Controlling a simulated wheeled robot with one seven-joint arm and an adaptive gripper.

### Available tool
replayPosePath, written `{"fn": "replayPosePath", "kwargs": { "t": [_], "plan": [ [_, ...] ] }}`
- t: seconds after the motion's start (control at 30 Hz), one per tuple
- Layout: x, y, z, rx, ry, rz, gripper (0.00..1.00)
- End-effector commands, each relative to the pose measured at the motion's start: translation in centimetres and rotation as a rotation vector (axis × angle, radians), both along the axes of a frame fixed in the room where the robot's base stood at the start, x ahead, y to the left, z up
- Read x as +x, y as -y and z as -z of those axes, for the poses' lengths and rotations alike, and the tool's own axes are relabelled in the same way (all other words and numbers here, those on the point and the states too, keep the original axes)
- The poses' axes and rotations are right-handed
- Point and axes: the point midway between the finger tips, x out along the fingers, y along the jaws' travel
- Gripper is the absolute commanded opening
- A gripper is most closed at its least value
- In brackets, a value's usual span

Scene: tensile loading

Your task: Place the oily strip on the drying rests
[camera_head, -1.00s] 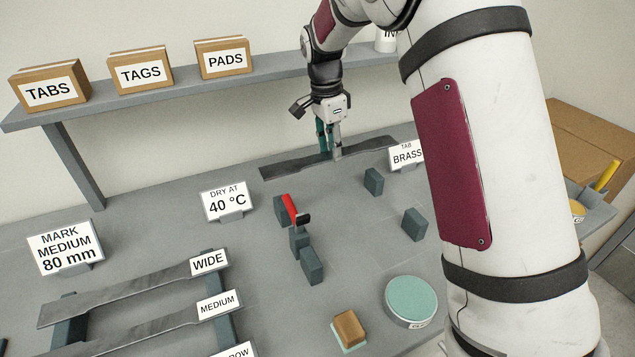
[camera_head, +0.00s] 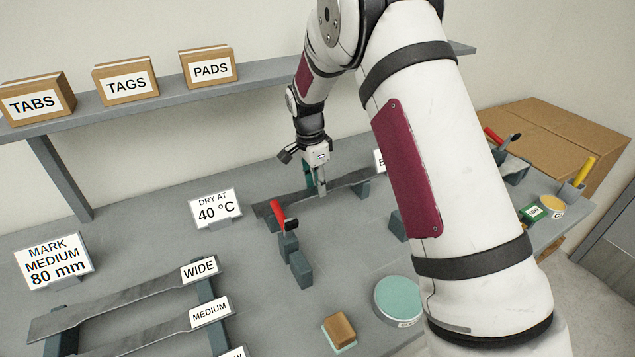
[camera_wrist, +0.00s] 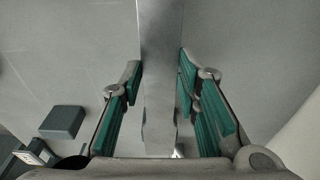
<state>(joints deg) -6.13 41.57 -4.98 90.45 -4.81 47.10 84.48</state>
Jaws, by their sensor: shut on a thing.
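The oily strip (camera_head: 345,182) is a long dark grey metal bar with wide ends. My gripper (camera_head: 318,190) points down and is shut on its narrow middle. In the wrist view the strip (camera_wrist: 160,70) runs up the picture between the green finger pads (camera_wrist: 165,100). A "DRY AT 40 °C" sign (camera_head: 215,208) stands to the left.
A red-handled clamp (camera_head: 280,217) on dark blocks (camera_head: 301,269) stands in front of the strip's left end. Strips labelled WIDE (camera_head: 110,303) and MEDIUM lie on a rack at front left. A round green pad (camera_head: 398,298) and a brown block (camera_head: 340,328) are at the front.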

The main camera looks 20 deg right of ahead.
Motion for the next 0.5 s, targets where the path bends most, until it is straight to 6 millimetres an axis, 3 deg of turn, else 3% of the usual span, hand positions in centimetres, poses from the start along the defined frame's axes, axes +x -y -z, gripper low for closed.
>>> {"fn": "replayPosePath", "kwargs": {
  "t": [0.2,0.23,0.3,0.5],
  "plan": [
    [0.08,-0.01,0.21,0.0,0.002,0.0,0.0],
    [0.0,-0.01,0.26,0.0,0.0,0.0,0.36],
    [-0.01,-0.01,0.23,0.0,0.0,0.0,0.5],
    [0.0,0.0,0.22,0.0,0.0,0.0,0.5]
  ]
}}
